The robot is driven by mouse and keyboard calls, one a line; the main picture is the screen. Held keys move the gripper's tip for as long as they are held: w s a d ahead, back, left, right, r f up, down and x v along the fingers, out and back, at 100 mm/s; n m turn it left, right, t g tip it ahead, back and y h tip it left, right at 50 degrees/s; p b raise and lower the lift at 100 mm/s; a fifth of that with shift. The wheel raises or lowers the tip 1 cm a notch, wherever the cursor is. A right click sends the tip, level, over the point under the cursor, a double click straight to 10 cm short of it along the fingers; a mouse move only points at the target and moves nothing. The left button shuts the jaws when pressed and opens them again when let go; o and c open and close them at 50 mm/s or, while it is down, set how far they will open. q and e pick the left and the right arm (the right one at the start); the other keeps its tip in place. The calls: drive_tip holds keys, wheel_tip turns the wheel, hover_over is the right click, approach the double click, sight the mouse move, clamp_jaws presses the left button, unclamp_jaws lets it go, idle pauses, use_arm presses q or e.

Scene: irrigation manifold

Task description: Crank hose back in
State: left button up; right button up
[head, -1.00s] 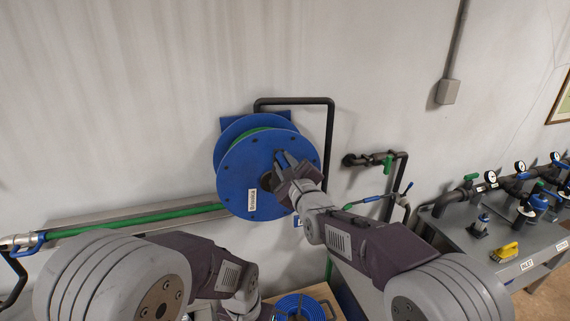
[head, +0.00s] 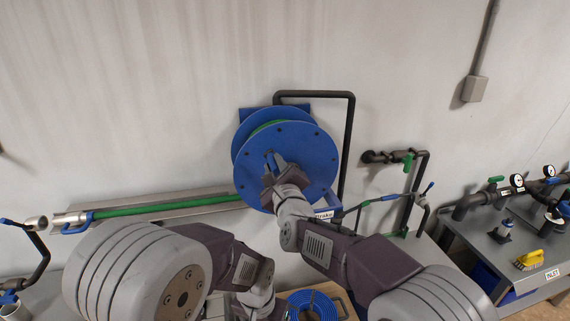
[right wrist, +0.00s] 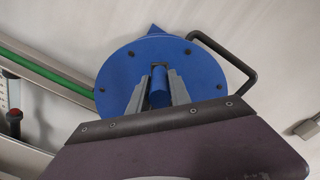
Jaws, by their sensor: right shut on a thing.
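The hose reel (head: 310,172) is a blue drum on the wall with green hose wound between its discs. The green hose (head: 170,207) runs out left along a grey wall tray to a metal end fitting with a blue lever (head: 78,221). My right gripper (head: 273,164) is in front of the reel, shut on its blue crank handle (right wrist: 159,88), which sits left of the disc's middle in the head view. In the right wrist view both fingers flank the handle. The hub is hidden behind my gripper. My left arm shows low in the head view; its fingers do not show.
A bent dark pipe frame (head: 349,145) stands around the reel's top and right. A "Brake" label (head: 324,215) is below it. A pipe with a green valve (head: 407,162) is to the right. A blue coil (head: 312,307) lies below.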

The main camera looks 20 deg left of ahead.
drive_tip(key=shift+s+a+f, duration=0.35)
drive_tip(key=shift+a+f, duration=0.2)
drive_tip(key=shift+f, duration=0.2)
drive_tip(key=shift+s+a, duration=0.2)
drive_tip(key=shift+a, duration=0.1)
clamp_jaws()
use_arm(q)
drive_tip(key=shift+s+a+f, duration=0.1)
drive_tip(key=shift+a+f, duration=0.05)
drive_tip(key=shift+f, duration=0.1)
use_arm(e)
drive_tip(key=shift+d, duration=0.1)
drive_tip(key=shift+w, duration=0.1)
